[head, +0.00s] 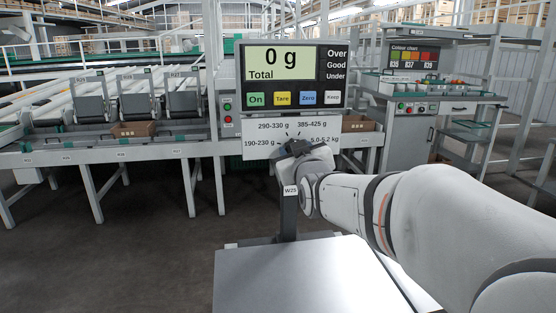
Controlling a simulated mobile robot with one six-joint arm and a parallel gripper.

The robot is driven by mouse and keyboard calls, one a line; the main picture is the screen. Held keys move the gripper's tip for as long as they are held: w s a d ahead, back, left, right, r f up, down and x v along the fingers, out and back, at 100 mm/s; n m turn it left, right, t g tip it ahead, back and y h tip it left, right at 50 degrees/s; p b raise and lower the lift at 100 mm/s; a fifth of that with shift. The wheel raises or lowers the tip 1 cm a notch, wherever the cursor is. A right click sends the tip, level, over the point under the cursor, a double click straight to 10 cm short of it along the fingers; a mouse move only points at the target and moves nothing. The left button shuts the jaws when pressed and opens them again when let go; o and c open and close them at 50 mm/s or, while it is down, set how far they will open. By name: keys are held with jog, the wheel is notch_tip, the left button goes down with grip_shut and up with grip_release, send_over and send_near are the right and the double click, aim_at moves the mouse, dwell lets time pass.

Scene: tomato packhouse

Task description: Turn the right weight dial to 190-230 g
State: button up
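The white dial panel (262,143) hangs below the scale display in the head view. Its labels read 190-230 g at lower left, 290-330 g at upper left, 385-425 g at upper right and 5.0-5.2 kg at lower right. Tick marks show around the panel's middle. My gripper (295,148) is in front of the panel's centre and hides the dial there, so its pointer setting cannot be read. I cannot tell whether the fingers touch the dial or are open or shut. No second dial is visible.
The scale display (280,92) reads 0 g Total, with On, Tare, Zero and Keep buttons below. A bare grey weighing plate (290,280) lies below my arm. A post (289,215) marked W25 stands behind it. Conveyor lanes are at left, a colour-chart station (414,57) at right.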

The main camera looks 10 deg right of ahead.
jog(key=shift+a+n+b, duration=0.2)
jog(key=shift+n+b, duration=2.45)
jog(key=shift+n, duration=4.75)
jog(key=shift+f, duration=0.1)
jog(key=o, duration=1)
jog(key=shift+f, duration=0.1)
jog(key=shift+c, duration=0.2)
jog(key=shift+s, duration=0.1)
